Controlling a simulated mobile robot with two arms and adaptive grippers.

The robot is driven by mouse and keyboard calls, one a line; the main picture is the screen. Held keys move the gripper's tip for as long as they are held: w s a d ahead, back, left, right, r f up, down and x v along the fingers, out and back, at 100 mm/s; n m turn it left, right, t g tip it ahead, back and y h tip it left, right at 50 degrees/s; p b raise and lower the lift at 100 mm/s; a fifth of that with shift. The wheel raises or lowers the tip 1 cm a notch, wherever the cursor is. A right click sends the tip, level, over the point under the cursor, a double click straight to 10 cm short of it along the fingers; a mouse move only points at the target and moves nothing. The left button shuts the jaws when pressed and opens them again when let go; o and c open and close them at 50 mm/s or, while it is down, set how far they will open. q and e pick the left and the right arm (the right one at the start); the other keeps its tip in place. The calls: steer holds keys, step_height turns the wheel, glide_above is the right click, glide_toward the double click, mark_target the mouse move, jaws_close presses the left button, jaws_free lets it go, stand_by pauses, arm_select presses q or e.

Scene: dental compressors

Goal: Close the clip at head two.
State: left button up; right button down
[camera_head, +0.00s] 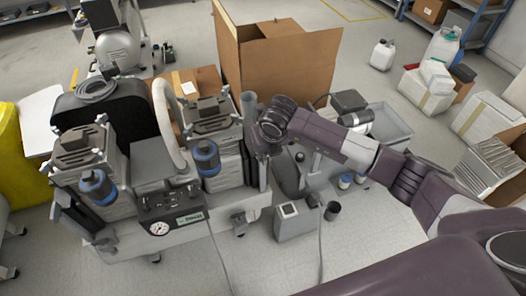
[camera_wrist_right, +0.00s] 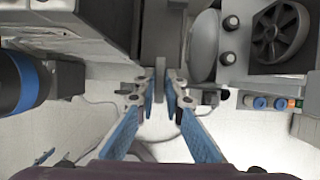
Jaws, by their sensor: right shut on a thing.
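The compressor unit carries two heads: a left head (camera_head: 85,155) and a right head (camera_head: 208,118), each with a blue-banded cylinder at its front. My right gripper (camera_head: 262,152) is at the right side of the right head, pointing down and partly hidden by my own wrist. In the right wrist view my gripper (camera_wrist_right: 161,92) has its fingertips shut on a thin grey upright bar (camera_wrist_right: 159,78), which seems to be the clip. The bar's upper end merges with grey parts, so its exact position is unclear. My left gripper is not in view.
A gauge panel (camera_head: 170,219) sits at the unit's front. A large open cardboard box (camera_head: 290,68) stands behind. A second machine with a round fan grille (camera_wrist_right: 279,33) is close on the right. A grey box (camera_head: 295,222) and hoses are on the floor.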

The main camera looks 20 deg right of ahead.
stand_by(0.4)
steer(key=c, duration=2)
jaws_free()
steer(key=shift+r, duration=0.1)
steer(key=v, duration=1.1)
steer(key=shift+s+a+r, duration=0.1)
steer(key=shift+s+r, duration=0.05)
steer(key=shift+r, duration=0.25)
